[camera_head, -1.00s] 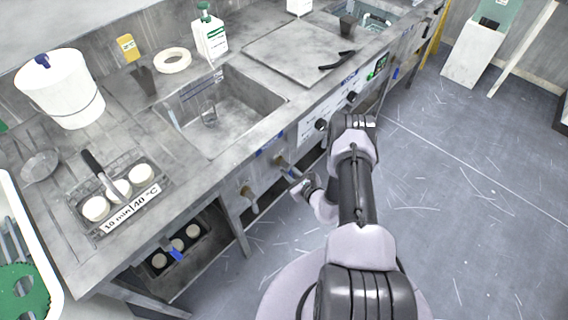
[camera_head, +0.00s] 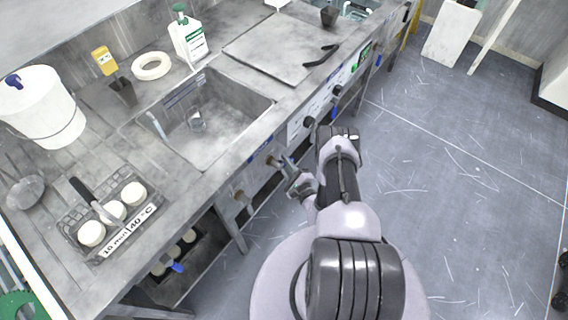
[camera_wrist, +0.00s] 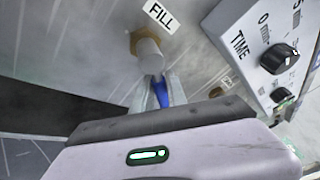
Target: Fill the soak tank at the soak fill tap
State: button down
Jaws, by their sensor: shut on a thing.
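The soak fill tap (camera_wrist: 148,55) has a brass collar and a pale grey body under a FILL label (camera_wrist: 160,16) in the wrist view. My gripper (camera_wrist: 158,95) is shut on its blue handle (camera_wrist: 160,92), which shows between the fingers. In the head view my gripper (camera_head: 286,166) is at the tap (camera_head: 273,160) on the bench's front panel. The sunken steel basin above, apparently the soak tank (camera_head: 245,104), holds a clear cup-like object (camera_head: 197,121). A pale bluish strip (camera_head: 158,126) shows at its left side; I cannot tell whether it is water. The water level is unclear.
A second tap (camera_head: 239,194) sits left on the front panel. A TIME control box (camera_wrist: 262,45) with dark knobs is close right of my gripper. A rack of white discs (camera_head: 113,211) and a white bucket (camera_head: 40,108) stand on the bench.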

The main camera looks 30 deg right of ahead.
jog(key=shift+r+n, duration=0.15)
jog(key=shift+n, duration=0.15)
dwell(0.4)
jog(key=c, duration=1.3)
grip_release()
